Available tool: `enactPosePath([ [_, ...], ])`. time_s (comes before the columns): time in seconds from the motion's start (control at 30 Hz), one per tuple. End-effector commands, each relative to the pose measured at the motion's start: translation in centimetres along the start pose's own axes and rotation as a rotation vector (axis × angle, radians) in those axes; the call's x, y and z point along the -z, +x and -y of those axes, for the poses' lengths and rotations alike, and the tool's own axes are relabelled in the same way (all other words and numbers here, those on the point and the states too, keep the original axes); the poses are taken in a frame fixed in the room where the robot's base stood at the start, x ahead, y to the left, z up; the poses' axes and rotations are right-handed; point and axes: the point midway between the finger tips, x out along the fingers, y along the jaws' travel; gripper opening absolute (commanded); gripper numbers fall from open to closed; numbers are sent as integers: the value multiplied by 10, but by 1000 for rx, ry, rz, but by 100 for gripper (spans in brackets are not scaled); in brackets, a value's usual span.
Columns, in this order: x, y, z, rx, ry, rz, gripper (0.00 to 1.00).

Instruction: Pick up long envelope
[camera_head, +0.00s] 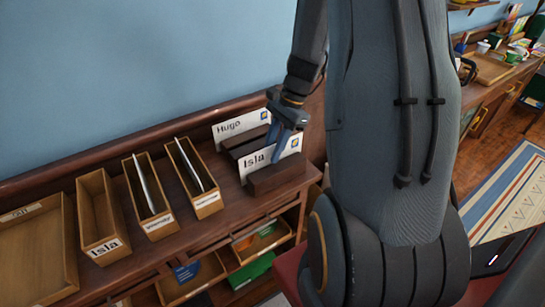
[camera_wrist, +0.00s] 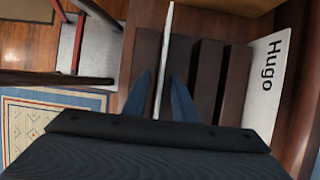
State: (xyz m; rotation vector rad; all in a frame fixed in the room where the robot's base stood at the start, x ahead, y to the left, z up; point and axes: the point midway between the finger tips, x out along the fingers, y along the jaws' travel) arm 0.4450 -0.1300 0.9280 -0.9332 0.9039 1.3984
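A white envelope labelled Isla (camera_head: 262,159) stands upright in the front slot of a dark wooden rack (camera_head: 277,179). In the wrist view I see this envelope (camera_wrist: 164,66) edge-on as a thin white strip. A second white envelope, labelled Hugo (camera_head: 236,127), stands at the back of the rack; it also shows in the wrist view (camera_wrist: 264,85). Both look long. My gripper (camera_head: 280,143) is over the Isla envelope. In the wrist view my gripper (camera_wrist: 161,84) has one finger on each side of it, with gaps showing, so it looks open.
Several narrow wooden boxes stand left of the rack, including an empty one labelled Isla (camera_head: 101,217) and two holding envelopes (camera_head: 149,195) (camera_head: 194,176). A larger tray (camera_head: 66,220) is at far left. Open cubbies (camera_head: 262,243) lie below. A wall rail (camera_head: 100,154) runs behind.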

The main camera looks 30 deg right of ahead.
Motion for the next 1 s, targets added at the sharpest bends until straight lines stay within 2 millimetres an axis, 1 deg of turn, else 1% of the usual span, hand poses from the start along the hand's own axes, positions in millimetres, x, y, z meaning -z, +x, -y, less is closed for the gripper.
enactPosePath([
  [0.1,0,4,0,-1,0,0,25],
  [0.27,0,4,0,0,-1,0,25],
  [0.37,0,3,0,0,-1,-1,10],
  [0.4,0,3,0,0,-1,-1,3],
  [0.43,0,3,0,0,-1,-1,0],
  [0.83,-1,2,0,0,-2,-1,0],
  [1.0,-4,-6,1,2,-2,-2,0],
])
